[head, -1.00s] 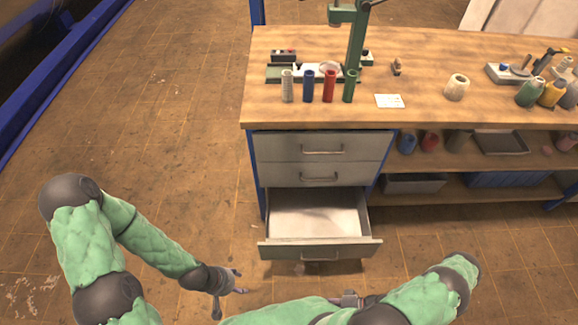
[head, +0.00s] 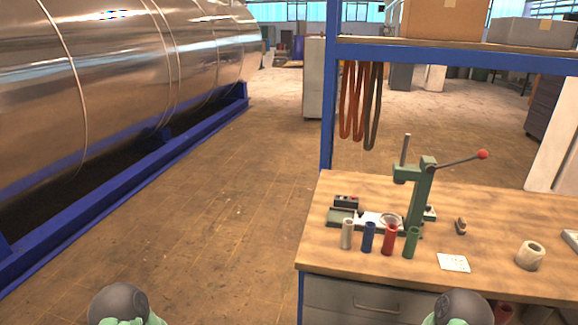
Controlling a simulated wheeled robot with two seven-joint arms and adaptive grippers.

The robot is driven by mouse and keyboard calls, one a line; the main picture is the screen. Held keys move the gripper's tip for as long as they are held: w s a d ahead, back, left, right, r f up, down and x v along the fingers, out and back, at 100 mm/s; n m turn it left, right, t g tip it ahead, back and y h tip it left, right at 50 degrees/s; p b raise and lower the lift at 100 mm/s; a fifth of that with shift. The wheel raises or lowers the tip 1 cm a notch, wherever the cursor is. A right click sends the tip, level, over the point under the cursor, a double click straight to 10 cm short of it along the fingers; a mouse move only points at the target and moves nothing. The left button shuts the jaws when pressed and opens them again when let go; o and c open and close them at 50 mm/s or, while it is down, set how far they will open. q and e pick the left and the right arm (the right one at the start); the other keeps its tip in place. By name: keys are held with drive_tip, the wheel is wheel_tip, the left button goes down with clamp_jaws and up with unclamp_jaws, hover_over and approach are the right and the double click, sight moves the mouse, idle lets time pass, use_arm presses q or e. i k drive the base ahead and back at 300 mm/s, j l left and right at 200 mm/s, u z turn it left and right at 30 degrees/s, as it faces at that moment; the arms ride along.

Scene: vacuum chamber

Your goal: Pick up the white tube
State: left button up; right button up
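The white tube (head: 347,233) stands upright on the wooden workbench (head: 320,246), near its front left part. It is the leftmost of a row of tubes; a blue tube (head: 369,237), a red tube (head: 389,239) and a green tube (head: 411,242) stand to its right. Only parts of my two arms show at the bottom edge, well below the tubes. Neither of my grippers is in view.
A green lever press (head: 420,190) with a red knob stands behind the tubes. A white card (head: 453,262) and a cream roll (head: 530,255) lie to the right. A blue post (head: 327,110) rises at the bench's back left. The floor (head: 200,230) to the left is clear.

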sight(347, 235)
drive_tip(key=k+z, duration=0.2)
drive_tip(key=z, duration=0.3)
drive_tip(key=k+z, duration=0.2)
drive_tip(key=z, duration=0.25)
